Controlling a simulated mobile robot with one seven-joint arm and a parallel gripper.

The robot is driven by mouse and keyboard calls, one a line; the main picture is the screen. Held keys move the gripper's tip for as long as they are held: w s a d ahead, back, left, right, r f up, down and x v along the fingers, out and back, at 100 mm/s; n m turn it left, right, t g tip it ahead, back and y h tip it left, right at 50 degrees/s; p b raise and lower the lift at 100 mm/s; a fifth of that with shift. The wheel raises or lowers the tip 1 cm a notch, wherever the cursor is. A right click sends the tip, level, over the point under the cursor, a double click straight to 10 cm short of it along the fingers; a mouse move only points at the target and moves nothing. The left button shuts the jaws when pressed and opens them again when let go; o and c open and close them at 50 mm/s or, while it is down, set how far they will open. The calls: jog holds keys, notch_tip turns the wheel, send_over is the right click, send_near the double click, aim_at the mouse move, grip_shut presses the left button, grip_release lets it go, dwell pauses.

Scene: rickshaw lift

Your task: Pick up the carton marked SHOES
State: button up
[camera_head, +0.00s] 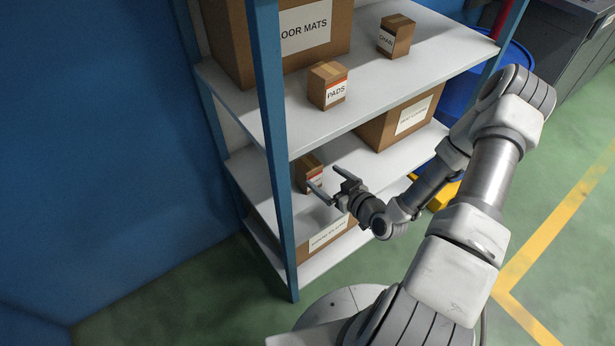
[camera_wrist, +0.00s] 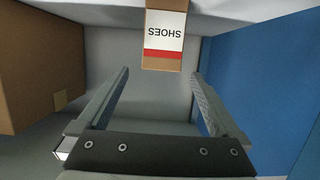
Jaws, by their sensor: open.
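The SHOES carton (camera_wrist: 165,62) is a small brown box with a white label and a red stripe, upside down in the wrist view at top centre. In the head view a small carton (camera_head: 304,166) with a similar label stands on the middle shelf, partly hidden by the blue post and my gripper; its word is unreadable there. My gripper (camera_head: 324,179) is open and empty, its fingers reaching over the middle shelf toward that carton. In the wrist view the carton lies just beyond the gap between the fingertips (camera_wrist: 160,74), roughly centred.
On the top shelf (camera_head: 375,75) stand the PADS carton (camera_head: 327,88), another small carton (camera_head: 396,38) and a big FLOOR MATS box (camera_head: 305,45). A large box (camera_head: 400,122) shares the middle shelf; one shows left in the wrist view (camera_wrist: 40,75). A blue post (camera_head: 272,130) stands close left.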

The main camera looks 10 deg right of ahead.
aim_at(316, 171)
jog(key=b+x, duration=0.1)
jog(key=x, duration=0.5)
jog(key=shift+a+f, duration=0.1)
jog(key=b+x, duration=0.2)
jog(key=x, duration=0.3)
jog(key=shift+w+a, duration=0.1)
jog(key=shift+a, duration=0.1)
grip_shut()
